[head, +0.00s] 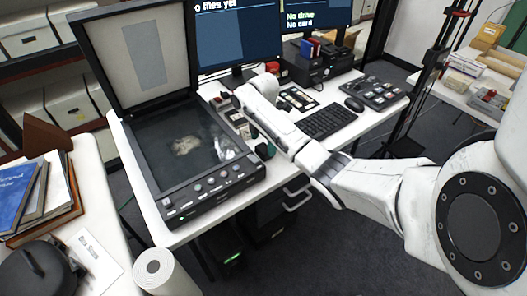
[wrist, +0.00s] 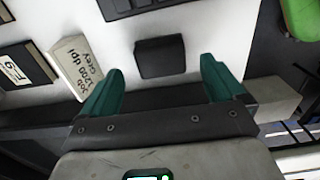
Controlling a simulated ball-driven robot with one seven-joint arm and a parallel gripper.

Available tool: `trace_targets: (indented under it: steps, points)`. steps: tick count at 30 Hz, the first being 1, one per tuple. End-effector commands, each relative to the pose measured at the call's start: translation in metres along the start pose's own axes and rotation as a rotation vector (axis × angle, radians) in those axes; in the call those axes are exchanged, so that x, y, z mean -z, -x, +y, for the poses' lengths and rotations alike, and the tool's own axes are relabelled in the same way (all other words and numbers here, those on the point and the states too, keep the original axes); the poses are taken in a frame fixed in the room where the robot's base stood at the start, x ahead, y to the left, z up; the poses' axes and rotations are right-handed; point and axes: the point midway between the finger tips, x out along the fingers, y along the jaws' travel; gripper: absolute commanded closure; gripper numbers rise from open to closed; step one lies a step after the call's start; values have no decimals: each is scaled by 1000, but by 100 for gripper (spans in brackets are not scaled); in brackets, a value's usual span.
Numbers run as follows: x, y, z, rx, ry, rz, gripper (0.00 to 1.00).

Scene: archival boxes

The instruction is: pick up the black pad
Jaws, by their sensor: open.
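The black pad (wrist: 160,57) is a small dark block with rounded corners. It lies on the white desk in the wrist view, just ahead of my gripper and between the lines of its two fingers. My gripper (wrist: 161,70) is open, with one teal finger on each side of the pad and a gap to each; whether it touches the pad cannot be told. In the head view my gripper (head: 263,148) is over the desk near the scanner's right edge, mostly hidden by my arm. I cannot make out the pad there.
A white card with writing (wrist: 76,66) and dark-framed pieces (wrist: 22,70) lie left of the pad. The keyboard (head: 328,121) and mouse (head: 354,104) are right of my arm. The open flatbed scanner (head: 185,195) stands at left. A green object (wrist: 300,18) shows at upper right.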

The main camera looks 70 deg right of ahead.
Motion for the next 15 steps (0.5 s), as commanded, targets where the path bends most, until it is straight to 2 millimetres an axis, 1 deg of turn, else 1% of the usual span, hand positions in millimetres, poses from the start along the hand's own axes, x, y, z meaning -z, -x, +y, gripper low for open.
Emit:
trace_targets:
  steps: [3,6,9,15]
  points:
    - [-2,-18,-2,3,-1,-1,4]
    - [-2,-27,-1,2,-1,-1,4]
    - [-1,-30,-1,0,0,-1,4]
    - [-1,-30,-1,0,0,0,5]
